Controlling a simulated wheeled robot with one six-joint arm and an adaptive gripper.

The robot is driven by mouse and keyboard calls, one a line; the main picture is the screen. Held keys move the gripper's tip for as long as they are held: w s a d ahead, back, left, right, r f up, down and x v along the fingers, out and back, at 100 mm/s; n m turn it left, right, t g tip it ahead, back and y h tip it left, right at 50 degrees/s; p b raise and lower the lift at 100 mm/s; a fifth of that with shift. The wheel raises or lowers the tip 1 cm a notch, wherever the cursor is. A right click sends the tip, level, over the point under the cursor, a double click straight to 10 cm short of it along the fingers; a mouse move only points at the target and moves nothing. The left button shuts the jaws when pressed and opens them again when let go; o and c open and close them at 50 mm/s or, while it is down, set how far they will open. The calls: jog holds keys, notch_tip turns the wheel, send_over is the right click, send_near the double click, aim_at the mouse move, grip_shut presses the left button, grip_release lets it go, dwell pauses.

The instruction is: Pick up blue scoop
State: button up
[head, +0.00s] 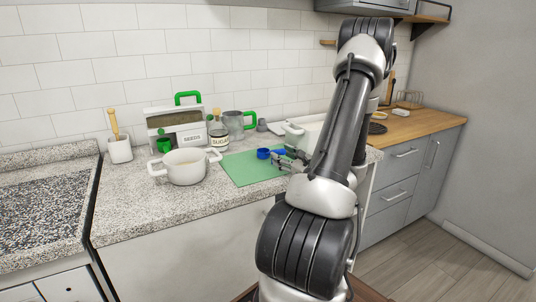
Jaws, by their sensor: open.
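The blue scoop (263,153) lies on the green mat (238,172) on the speckled counter. Its round cup shows, and a small patch of blue shows just right of it, close to my gripper. My gripper (284,160) is low over the right part of the mat, right beside the scoop, with its fingers pointing left. The fingers are open. They look small here, and I cannot tell whether any part of the scoop lies between them. My arm hides the right end of the mat.
A white pot (187,172) stands left of the mat. Behind are a seeds box (188,118), a sugar jar (218,138) and a green-handled pitcher (234,121). A white dish (304,129) stands behind my gripper. The counter's front left is clear.

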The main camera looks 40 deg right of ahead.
aim_at(276, 151)
jog(key=w, duration=0.3)
jog(key=w+d, duration=0.1)
jog(key=shift+w+f, duration=0.15)
jog(key=shift+w, duration=0.25)
jog(key=shift+a, duration=0.1)
jog(key=shift+c, duration=0.3)
grip_shut()
